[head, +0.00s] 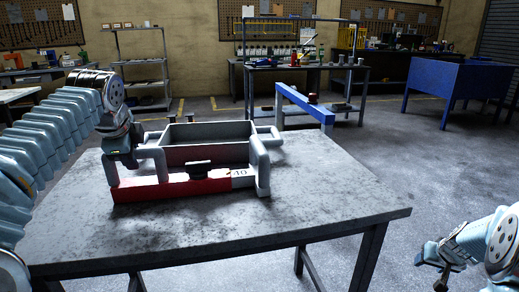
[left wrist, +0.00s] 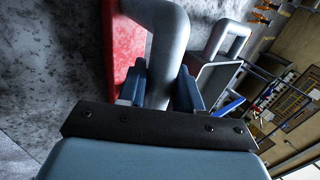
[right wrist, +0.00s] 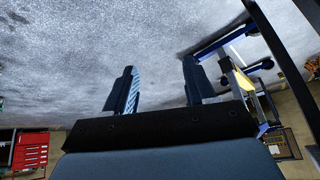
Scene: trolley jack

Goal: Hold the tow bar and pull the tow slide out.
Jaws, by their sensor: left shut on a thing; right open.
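The trolley jack (head: 208,155) stands on the grey table. It has a red front beam (head: 140,190), a grey tray-like frame and thick grey bent bars. A black knob (head: 199,170) and a pale marked strip (head: 243,173) sit on the beam's front. My left gripper (head: 128,162) is at the jack's left end, shut on a grey bent bar (left wrist: 168,35), which I take for the tow bar; the fingers lie on both sides of it. Which part is the tow slide I cannot tell. My right gripper (head: 433,262) is open and empty, low beside the table's right side.
The grey table (head: 320,190) is bare right of the jack and along its front. A blue beam (head: 305,103) stands behind it. A blue bin (head: 455,85), shelves (head: 140,65) and workbenches are further back. Open floor lies to the right.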

